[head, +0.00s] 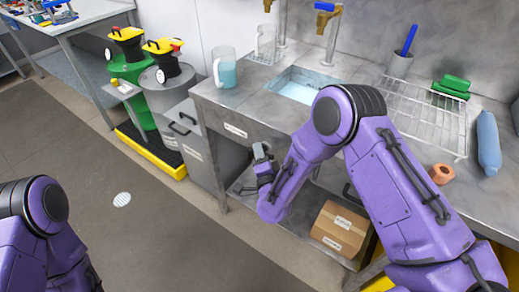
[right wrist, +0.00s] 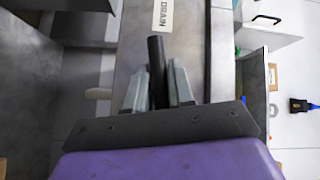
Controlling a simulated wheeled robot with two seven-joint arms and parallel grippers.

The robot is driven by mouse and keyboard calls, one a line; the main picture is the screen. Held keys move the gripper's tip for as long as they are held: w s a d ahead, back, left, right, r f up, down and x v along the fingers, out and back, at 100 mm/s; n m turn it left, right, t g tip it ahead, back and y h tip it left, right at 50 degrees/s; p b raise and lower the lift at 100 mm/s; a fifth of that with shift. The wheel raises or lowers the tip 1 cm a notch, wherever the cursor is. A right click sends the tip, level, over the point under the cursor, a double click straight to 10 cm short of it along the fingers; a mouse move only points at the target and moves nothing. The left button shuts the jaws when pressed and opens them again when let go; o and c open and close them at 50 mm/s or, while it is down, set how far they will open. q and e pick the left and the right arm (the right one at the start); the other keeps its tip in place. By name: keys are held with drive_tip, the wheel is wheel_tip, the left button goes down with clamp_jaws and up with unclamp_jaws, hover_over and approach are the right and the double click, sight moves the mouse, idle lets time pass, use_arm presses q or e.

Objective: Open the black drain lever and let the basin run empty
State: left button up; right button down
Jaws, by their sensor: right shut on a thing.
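The black drain lever (right wrist: 156,62) stands between the fingers of my right gripper (right wrist: 157,85) in the right wrist view, beside a label reading DRAIN (right wrist: 162,14). My right gripper is shut on the lever. In the head view my right gripper (head: 263,165) is below the front edge of the counter, and the lever cannot be made out there. The basin (head: 299,88) is sunk in the steel counter and holds pale blue liquid. My left gripper is out of view; only part of my left arm shows at the lower left.
A jug with blue liquid (head: 225,70) stands left of the basin. A wire rack (head: 425,113), green pads (head: 453,86) and a blue bottle (head: 488,143) are on the right. A cardboard box (head: 340,228) sits on the lower shelf. Floor at left is clear.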

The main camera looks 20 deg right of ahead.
drive_tip(key=n+g+p, duration=0.1)
drive_tip(key=g+p, duration=0.1)
drive_tip(key=n+g+p, duration=0.2)
drive_tip(key=p, duration=0.1)
drive_tip(key=n+g+h+p, duration=0.1)
drive_tip(key=g+p, duration=0.1)
drive_tip(key=p, duration=0.1)
drive_tip(key=shift+r+n, duration=0.3)
drive_tip(key=shift+n+g+h+p, duration=0.3)
drive_tip(key=shift+n+g+p, duration=0.1)
drive_tip(key=shift+g+p, duration=0.4)
drive_tip(key=shift+f+n+g+h+p, duration=0.1)
drive_tip(key=shift+n+g+h+p, duration=0.4)
drive_tip(key=shift+g+p, duration=0.35)
drive_tip(key=shift+f+n+g+h+p, duration=0.1)
drive_tip(key=shift+n+g+h+p, duration=0.65)
drive_tip(key=shift+g, duration=0.2)
drive_tip(key=c, duration=1.1)
unclamp_jaws()
drive_tip(key=b+v, duration=0.1)
drive_tip(key=v, duration=0.9)
drive_tip(key=shift+a+b, duration=0.25)
drive_tip(key=shift+b, duration=0.05)
